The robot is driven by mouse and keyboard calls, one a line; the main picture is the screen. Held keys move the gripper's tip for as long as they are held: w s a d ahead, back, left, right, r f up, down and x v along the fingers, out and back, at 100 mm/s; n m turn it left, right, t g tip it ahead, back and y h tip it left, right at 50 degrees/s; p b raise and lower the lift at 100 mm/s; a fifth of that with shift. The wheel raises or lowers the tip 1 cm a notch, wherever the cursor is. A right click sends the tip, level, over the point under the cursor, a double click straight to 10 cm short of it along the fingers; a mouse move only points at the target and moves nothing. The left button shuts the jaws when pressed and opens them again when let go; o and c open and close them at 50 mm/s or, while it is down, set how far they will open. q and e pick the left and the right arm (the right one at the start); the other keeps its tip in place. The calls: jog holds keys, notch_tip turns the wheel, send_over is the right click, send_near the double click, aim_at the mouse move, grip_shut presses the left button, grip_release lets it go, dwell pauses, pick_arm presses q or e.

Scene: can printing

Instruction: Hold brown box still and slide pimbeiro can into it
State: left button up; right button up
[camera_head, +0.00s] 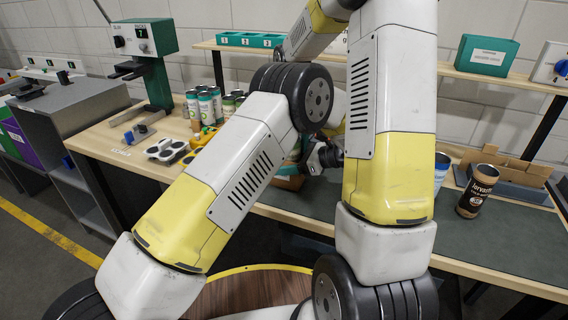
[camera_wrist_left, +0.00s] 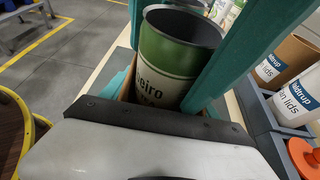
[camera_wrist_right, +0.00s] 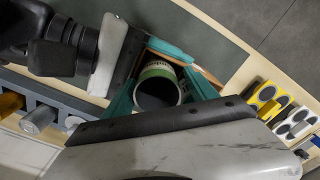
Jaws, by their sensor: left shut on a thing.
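The green pimbeiro can (camera_wrist_left: 178,62), with part of its name readable, stands upright with its open top showing. My left gripper (camera_wrist_left: 190,75) has its teal fingers on both sides of it and is shut on it. Brown cardboard of the box (camera_wrist_left: 126,84) shows low beside the can; how deep the can sits in it is hidden. In the right wrist view the can (camera_wrist_right: 157,86) lies between the spread teal fingers of my right gripper (camera_wrist_right: 164,80), by the box's edge (camera_wrist_right: 207,76). Whether these fingers press on the box is unclear. In the head view my arms cover most of this; a little of the box (camera_head: 289,183) shows.
A dark brown can (camera_head: 478,190) stands on the bench's right side. Several cans (camera_head: 205,104) stand at the back left near a green press (camera_head: 150,40). White and brown lid holders (camera_wrist_left: 298,98) are close to my left gripper. The bench's right front (camera_head: 510,240) is clear.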

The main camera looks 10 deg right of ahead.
pick_arm(q)
jog(key=shift+a, duration=0.2)
pick_arm(e)
jog(key=shift+d, duration=0.35)
pick_arm(q)
jog(key=shift+d, duration=0.1)
pick_arm(e)
jog(key=r, duration=1.2)
jog(key=shift+a, duration=0.25)
pick_arm(q)
jog(key=o, duration=1.4)
jog(key=shift+o, duration=0.2)
jog(key=shift+d, duration=0.1)
